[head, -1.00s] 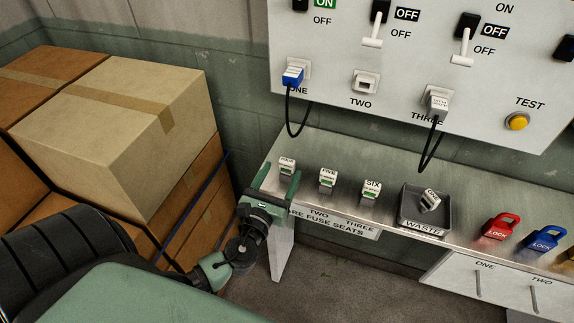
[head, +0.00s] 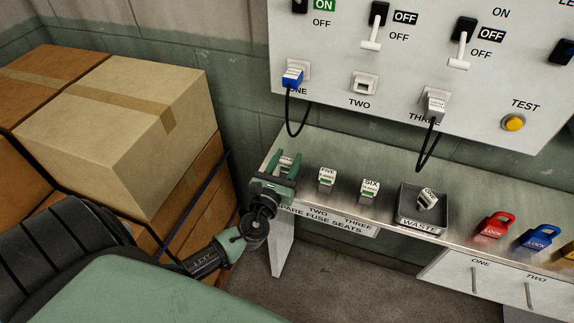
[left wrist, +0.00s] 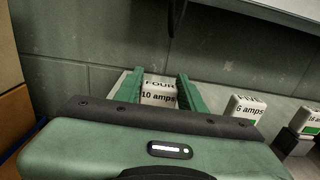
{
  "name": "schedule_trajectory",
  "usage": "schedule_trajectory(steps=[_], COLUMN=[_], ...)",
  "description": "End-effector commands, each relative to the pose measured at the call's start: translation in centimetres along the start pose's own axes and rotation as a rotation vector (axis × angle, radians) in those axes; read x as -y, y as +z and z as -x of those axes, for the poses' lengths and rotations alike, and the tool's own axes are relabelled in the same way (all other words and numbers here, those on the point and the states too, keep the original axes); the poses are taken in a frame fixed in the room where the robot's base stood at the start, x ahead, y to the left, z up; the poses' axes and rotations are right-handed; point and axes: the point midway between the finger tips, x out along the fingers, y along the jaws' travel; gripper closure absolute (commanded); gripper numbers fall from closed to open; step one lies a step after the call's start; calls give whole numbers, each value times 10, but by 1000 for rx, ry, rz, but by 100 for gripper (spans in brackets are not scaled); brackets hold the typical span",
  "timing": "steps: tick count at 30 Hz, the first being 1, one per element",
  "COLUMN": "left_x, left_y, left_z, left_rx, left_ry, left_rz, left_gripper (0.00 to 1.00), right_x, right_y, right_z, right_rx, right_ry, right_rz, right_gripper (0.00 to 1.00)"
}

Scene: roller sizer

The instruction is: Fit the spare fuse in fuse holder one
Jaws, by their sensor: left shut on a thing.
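My left gripper (head: 281,172) is shut on the white spare fuse marked FOUR (head: 286,163), at the left end of the metal shelf. The left wrist view shows this fuse (left wrist: 159,94), labelled "10 amps", upright between the green fingers; its lower part is hidden. Fuse holder ONE (head: 305,70), at the panel's lower left, has a blue piece (head: 292,77) with a black cord in it. Spare fuses FIVE (head: 327,176) and SIX (head: 370,187) stand to the right on the shelf (head: 340,155). My right gripper is out of view.
A black WASTE tray (head: 440,226) holds a tilted fuse (head: 427,200). Red (head: 496,226) and blue (head: 541,238) locks sit further right. Cardboard boxes (head: 115,130) are stacked at left.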

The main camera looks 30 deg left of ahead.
Motion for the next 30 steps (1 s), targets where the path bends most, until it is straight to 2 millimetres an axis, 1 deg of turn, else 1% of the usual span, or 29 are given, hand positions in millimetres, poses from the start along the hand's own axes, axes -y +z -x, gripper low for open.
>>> schedule_trajectory(steps=[5,8,11,15,18,21,25,30], left_x=[0,0,0,0,0,0,0,0], left_y=[2,11,30,61,79,92,100,100], left_z=[0,0,0,0,0,0,0,0], left_rx=[0,0,2,3,3,3,1,0], left_ry=[0,1,-1,-1,-2,-1,-1,-1], left_rz=[0,2,3,3,0,0,0,-1], left_gripper=[99,99,99,99,99,99,99,99], right_x=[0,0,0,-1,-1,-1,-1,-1], right_y=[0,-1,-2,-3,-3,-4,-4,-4], right_z=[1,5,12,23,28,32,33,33], right_rx=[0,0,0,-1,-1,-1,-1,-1], right_ry=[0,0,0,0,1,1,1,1], right_rz=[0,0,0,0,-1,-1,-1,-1], right_gripper=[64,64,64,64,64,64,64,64])
